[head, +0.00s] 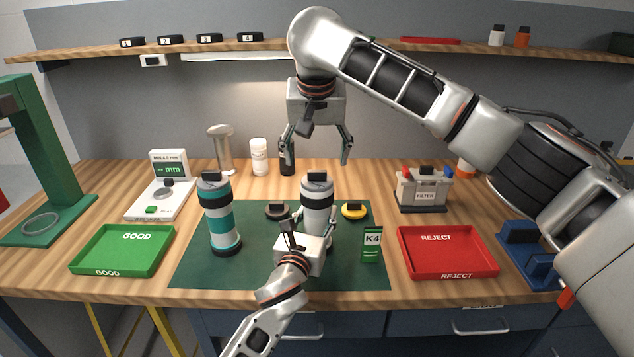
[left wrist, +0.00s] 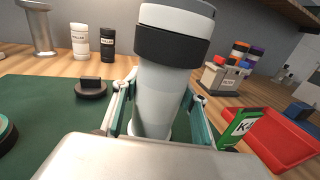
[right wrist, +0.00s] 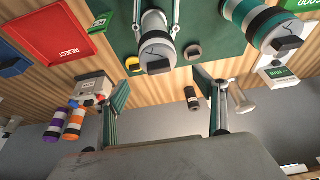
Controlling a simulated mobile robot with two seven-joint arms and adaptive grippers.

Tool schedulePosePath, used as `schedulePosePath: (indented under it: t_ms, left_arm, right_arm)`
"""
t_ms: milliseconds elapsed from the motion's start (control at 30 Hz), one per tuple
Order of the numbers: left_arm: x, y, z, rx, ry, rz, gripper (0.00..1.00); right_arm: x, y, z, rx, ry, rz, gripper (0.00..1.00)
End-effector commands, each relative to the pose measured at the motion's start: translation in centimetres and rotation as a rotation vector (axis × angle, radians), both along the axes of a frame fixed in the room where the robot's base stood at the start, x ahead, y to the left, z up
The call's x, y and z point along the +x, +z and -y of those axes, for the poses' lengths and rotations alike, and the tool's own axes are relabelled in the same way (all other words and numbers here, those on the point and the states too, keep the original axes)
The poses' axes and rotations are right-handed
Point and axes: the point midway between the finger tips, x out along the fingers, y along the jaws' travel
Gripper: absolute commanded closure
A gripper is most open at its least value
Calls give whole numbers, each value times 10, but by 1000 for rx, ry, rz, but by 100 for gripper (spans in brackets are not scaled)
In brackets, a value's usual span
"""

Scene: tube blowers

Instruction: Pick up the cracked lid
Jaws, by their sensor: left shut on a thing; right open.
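A white-grey tube (head: 317,210) with dark bands stands upright on the green mat (head: 195,270). Its grey lid (right wrist: 158,52) has a dark knob, and a dark jagged line like a crack shows on it in the right wrist view. My left gripper (head: 304,240) is shut around this tube's body, as the left wrist view (left wrist: 158,110) shows. A teal-and-white tube (head: 221,225) stands to the left; its grey lid (right wrist: 284,30) also bears a dark line. My right gripper (head: 317,155) is open and empty, above and behind the tubes, pointing down.
A black lid (head: 277,211) and a yellow lid (head: 354,211) lie on the mat. A green K4 packet (head: 371,245) stands at right. Green GOOD tray (head: 90,262) and red REJECT tray (head: 410,268) flank the mat. Bottles and a filter box (head: 422,194) stand behind.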

Motion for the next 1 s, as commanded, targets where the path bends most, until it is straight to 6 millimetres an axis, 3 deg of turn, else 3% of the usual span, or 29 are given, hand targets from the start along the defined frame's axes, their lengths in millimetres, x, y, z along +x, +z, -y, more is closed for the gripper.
schedulePosePath:
  t_ms: [167, 500, 800, 967, 1000]
  left_arm:
    - [0, -1, 0, 1, 1, -2, 85]
    - [0, -1, 0, 1, 1, -2, 85]
    - [0, -1, 0, 1, 1, -2, 85]
    - [0, -1, 0, 1, 1, -2, 85]
    - [0, -1, 0, 1, 1, -2, 85]
  right_arm:
    - [4, -10, 0, 1, 1, -1, 29]
    - [20, -50, 1, 1, -1, 0, 29]
    - [22, -53, 2, 1, 0, 1, 29]
    - [22, -53, 2, 1, 0, 1, 71]
    - [22, -53, 2, 1, 0, 1, 71]
